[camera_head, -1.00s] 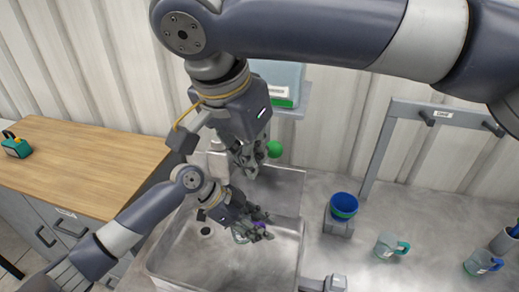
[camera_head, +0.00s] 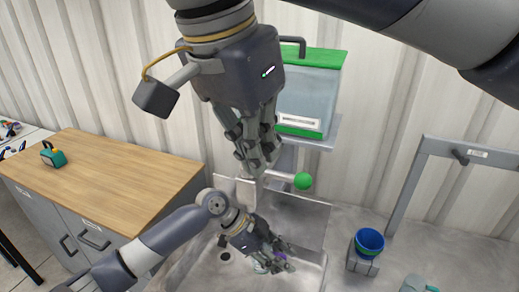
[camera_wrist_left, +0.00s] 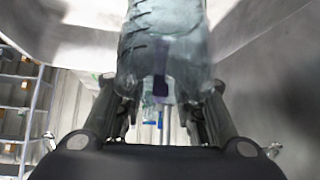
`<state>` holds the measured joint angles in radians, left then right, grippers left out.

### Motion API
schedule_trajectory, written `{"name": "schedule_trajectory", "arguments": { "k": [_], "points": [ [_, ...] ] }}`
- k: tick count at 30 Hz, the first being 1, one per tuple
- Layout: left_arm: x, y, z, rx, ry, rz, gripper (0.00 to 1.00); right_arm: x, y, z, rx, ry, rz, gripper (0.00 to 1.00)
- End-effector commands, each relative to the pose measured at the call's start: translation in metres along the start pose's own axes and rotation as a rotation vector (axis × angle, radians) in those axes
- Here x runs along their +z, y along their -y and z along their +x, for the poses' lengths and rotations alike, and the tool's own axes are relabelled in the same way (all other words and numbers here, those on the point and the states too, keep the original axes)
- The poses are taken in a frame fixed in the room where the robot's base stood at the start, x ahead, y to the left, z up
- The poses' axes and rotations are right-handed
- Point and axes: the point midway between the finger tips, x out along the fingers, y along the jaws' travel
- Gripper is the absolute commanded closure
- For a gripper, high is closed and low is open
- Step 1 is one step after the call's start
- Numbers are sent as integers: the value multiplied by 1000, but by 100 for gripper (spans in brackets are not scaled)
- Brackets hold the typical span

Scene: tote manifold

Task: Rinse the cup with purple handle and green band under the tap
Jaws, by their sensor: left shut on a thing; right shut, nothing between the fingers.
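My left gripper (camera_head: 280,258) is low over the sink (camera_head: 312,262), shut on the purple handle (camera_head: 279,255) of a pale see-through cup (camera_head: 261,267). The cup is mostly hidden by the fingers in the head view. In the left wrist view, the clear cup (camera_wrist_left: 187,50) fills the top middle, with its purple handle (camera_wrist_left: 160,58) between the fingers. I cannot make out its green band. My right gripper (camera_head: 257,163) is shut and empty, above and left of the tap's green knob (camera_head: 303,181). I cannot see clearly whether water runs.
A green-lidded clear tote (camera_head: 308,92) stands on a shelf behind the sink. A blue cup (camera_head: 369,240) sits on a grey block at right. A teal-handled cup (camera_head: 414,285) is at the lower right edge. A grey rack frame (camera_head: 408,185) stands behind. The wooden counter (camera_head: 105,175) is mostly clear.

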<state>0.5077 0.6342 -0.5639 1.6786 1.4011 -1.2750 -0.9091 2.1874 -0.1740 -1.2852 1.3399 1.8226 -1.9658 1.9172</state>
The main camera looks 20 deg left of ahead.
Motion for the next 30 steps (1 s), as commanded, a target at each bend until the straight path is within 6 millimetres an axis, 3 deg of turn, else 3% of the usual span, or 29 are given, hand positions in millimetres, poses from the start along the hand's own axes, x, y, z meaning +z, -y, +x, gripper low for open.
{"name": "schedule_trajectory", "arguments": {
  "k": [30],
  "points": [
    [-28, -61, 26, 1, 0, 0, 98, -12, 0, -33, 0, 0, 1, 100]
  ]
}}
